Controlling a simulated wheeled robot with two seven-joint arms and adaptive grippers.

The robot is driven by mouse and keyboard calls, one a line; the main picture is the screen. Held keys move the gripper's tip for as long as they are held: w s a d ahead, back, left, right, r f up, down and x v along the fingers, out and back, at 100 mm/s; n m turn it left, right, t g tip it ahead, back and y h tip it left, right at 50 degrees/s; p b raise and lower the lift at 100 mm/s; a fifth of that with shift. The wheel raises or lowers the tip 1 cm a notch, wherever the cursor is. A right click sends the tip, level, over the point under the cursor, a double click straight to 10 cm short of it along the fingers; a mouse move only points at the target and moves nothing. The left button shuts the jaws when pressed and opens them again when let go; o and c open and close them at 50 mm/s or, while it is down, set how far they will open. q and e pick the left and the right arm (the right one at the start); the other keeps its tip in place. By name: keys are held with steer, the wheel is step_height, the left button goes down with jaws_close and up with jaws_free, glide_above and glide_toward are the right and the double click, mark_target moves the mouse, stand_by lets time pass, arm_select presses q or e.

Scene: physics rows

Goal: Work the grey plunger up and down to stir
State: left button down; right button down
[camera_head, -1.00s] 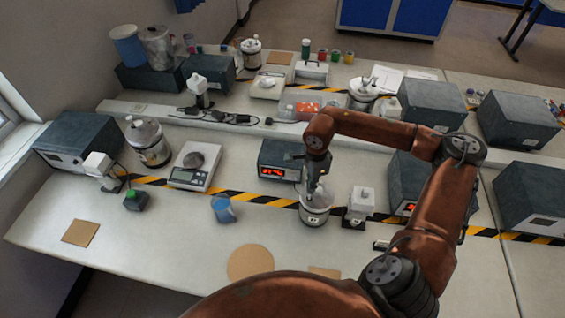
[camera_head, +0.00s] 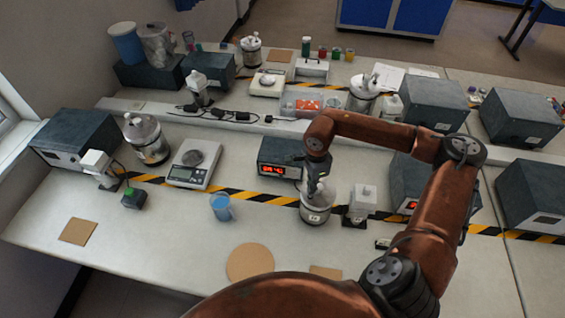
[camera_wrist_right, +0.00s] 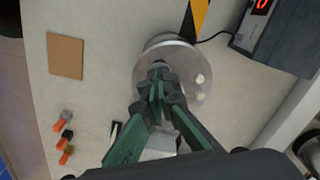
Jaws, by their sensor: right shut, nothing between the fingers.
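A round metal vessel (camera_head: 317,209) with a pale label stands on the bench in front of my right arm. In the right wrist view its round grey lid (camera_wrist_right: 150,55) lies under my fingers, with two small pale knobs on its right part. My right gripper (camera_head: 318,188) is above the vessel, pointing down, its fingers shut and empty. In the wrist view the green fingers (camera_wrist_right: 158,75) come together over the lid. I cannot make out the grey plunger; the fingers cover the lid's middle. I cannot tell whether they touch it. My left gripper is out of view.
A timer box (camera_head: 280,157) with red digits stands behind left of the vessel; a white device (camera_head: 361,200) stands close to its right. A blue beaker (camera_head: 221,207), a balance (camera_head: 188,173) and another metal vessel (camera_head: 147,141) are further left.

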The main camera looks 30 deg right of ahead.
steer(key=shift+f+b, duration=0.45)
steer(key=shift+f, duration=0.35)
steer(key=shift+r, duration=0.15)
steer(key=shift+r+p, duration=0.9)
steer(key=shift+r, duration=0.95)
step_height(320, 180, up, 5)
steer(key=shift+p, duration=1.2)
